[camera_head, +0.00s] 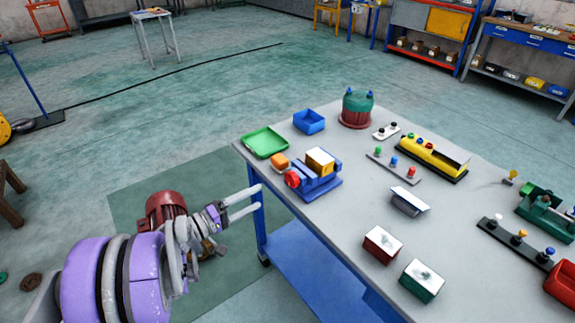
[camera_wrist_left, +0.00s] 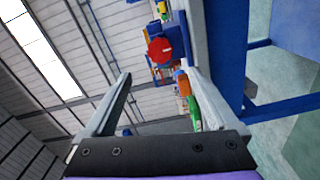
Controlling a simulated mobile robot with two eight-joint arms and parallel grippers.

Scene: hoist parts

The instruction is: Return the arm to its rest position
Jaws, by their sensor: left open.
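My left gripper (camera_head: 243,203) is open and empty beside the left edge of the workbench (camera_head: 345,228) in the head view, its two fingers pointing toward the bench. In the left wrist view the left gripper (camera_wrist_left: 158,98) shows its two fingers spread apart, with nothing held between them. The purple arm (camera_head: 115,275) that carries it comes in from the lower left. My right gripper is not in view.
The bench holds a green tray (camera_head: 265,142), a blue bin (camera_head: 309,121), a blue vise (camera_head: 316,182) with a red knob, a yellow part (camera_head: 432,156) and several blocks. A dark red motor-like part (camera_head: 164,207) is behind my left arm. Open floor lies left.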

